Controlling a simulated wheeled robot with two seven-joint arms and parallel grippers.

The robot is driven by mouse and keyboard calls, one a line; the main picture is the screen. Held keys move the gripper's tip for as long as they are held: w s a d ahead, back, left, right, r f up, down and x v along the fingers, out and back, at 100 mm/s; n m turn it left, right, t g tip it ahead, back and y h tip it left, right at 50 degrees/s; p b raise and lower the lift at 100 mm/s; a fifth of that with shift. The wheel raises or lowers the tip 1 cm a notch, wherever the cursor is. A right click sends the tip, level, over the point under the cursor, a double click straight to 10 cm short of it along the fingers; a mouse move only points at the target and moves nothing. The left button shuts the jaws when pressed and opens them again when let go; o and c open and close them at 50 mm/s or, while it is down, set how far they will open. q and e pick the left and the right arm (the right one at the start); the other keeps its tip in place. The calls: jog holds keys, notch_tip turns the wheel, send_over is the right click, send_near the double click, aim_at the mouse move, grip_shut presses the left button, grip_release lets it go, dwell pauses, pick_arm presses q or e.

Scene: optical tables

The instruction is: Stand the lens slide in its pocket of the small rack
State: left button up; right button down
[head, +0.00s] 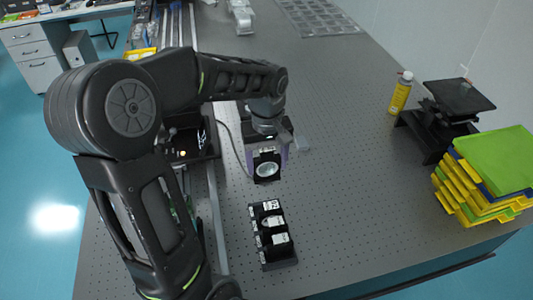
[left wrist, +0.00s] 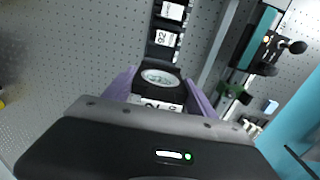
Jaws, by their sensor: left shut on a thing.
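My left gripper (head: 266,155) is shut on the lens slide (head: 265,171), a black plate with a round pale lens and a white label. In the left wrist view the slide (left wrist: 160,78) sits between the purple fingers (left wrist: 160,92), with its label partly hidden by the gripper body. The small black rack (head: 281,262) stands on the table below the slide in the head view, apart from it. Several white labels show along the rack, and it also shows at the top of the left wrist view (left wrist: 160,52). My right gripper is not in view.
A yellow bottle (head: 400,93), a black stand (head: 459,98) and stacked green and yellow trays (head: 492,165) are at the right. A metal rail (head: 214,205) runs left of the rack. The perforated table (head: 345,190) is clear right of the rack.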

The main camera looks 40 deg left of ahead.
aim_at(267, 177)
pick_arm(q)
jog(key=shift+f, duration=0.15)
jog(key=shift+f, duration=1.3)
jog(key=shift+f+b, duration=0.35)
jog(key=shift+f, duration=1.15)
jog(key=shift+f+b, duration=4.05)
jog(key=shift+f, duration=1.25)
jog(key=shift+f, duration=0.25)
jog(key=o, duration=1.6)
jog(key=shift+o, duration=0.2)
